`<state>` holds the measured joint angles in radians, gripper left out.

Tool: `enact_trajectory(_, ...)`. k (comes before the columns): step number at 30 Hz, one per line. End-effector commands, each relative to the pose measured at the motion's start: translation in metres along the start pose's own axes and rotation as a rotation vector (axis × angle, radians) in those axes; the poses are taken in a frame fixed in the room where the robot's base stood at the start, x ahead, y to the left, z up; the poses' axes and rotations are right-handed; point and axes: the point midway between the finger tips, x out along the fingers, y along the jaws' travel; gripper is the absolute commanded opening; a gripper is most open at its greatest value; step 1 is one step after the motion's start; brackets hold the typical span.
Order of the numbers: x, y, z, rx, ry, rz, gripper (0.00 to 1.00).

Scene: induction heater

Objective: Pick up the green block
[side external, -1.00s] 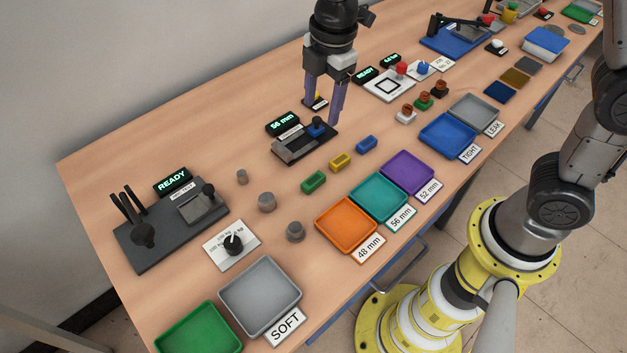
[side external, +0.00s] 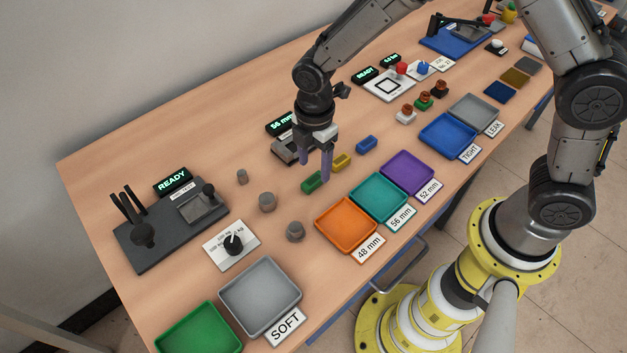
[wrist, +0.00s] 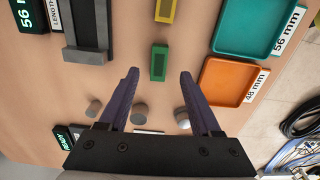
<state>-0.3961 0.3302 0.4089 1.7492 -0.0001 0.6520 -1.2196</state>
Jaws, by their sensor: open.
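The green block (side external: 312,183) lies on the table, left of the yellow block (side external: 341,161) and the blue block (side external: 367,144). In the wrist view the green block (wrist: 159,62) is ahead of the fingertips, roughly in line with the gap between them. My gripper (side external: 315,171) is open and empty, its fingers pointing down above the green block in the side view, one finger partly overlapping it. The wrist view shows both fingers of my gripper (wrist: 159,74) spread apart, not touching the block.
Orange (side external: 345,224), teal (side external: 378,196) and purple (side external: 407,172) trays stand to the right of the blocks. Several grey cylinders (side external: 267,202) stand to the left. The length gauge (side external: 286,150) with its 56 mm display is behind the gripper.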

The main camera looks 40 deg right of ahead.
Motion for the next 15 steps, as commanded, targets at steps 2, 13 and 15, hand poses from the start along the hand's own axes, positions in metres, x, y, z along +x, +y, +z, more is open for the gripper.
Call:
enact_trajectory(2, 0.014, 0.0, 0.003, 0.001, -0.002, -0.006, 0.65)
enact_trajectory(13, 0.043, 0.002, 0.004, 0.0, -0.001, -0.002, 0.65)
enact_trajectory(15, 0.043, 0.002, 0.004, 0.0, 0.0, -0.001, 0.65)
